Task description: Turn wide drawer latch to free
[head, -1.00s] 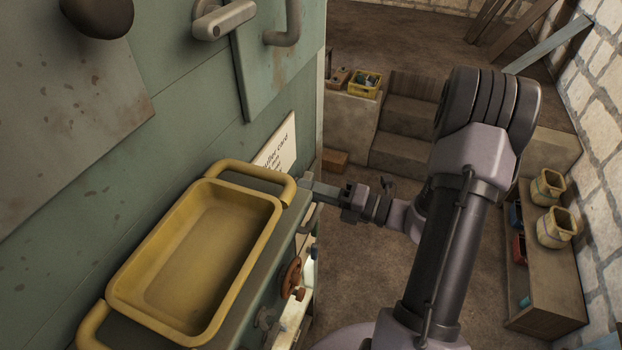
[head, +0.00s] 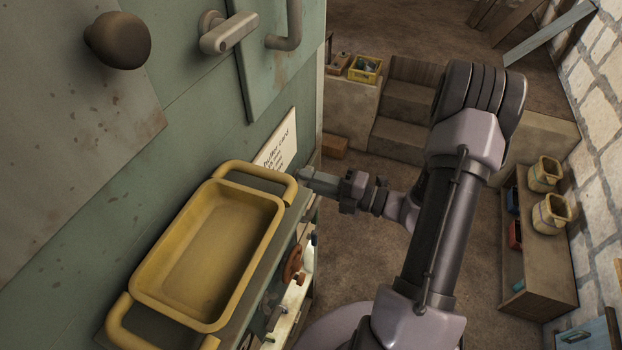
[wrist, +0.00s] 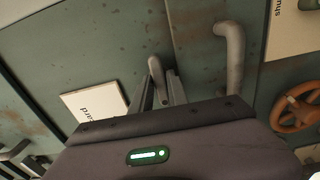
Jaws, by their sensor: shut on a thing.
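In the wrist view, the wide drawer latch shows as a grey rounded lever (wrist: 156,78) on a worn green panel. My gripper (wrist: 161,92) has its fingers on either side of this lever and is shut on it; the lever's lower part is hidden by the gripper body. A grey bent handle (wrist: 232,58) stands to the right of the latch. In the head view, my gripper (head: 306,176) reaches the cabinet's front just beyond the yellow tray. The gripped latch cannot be made out there.
The yellow tray (head: 144,285) sits on the cabinet ledge, close to my gripper. An orange-brown wheel (wrist: 298,108) is right of the handle in the wrist view. Another lever (head: 228,33) is on the upper panel. A bench (head: 540,262) with pots stands right; the floor between is clear.

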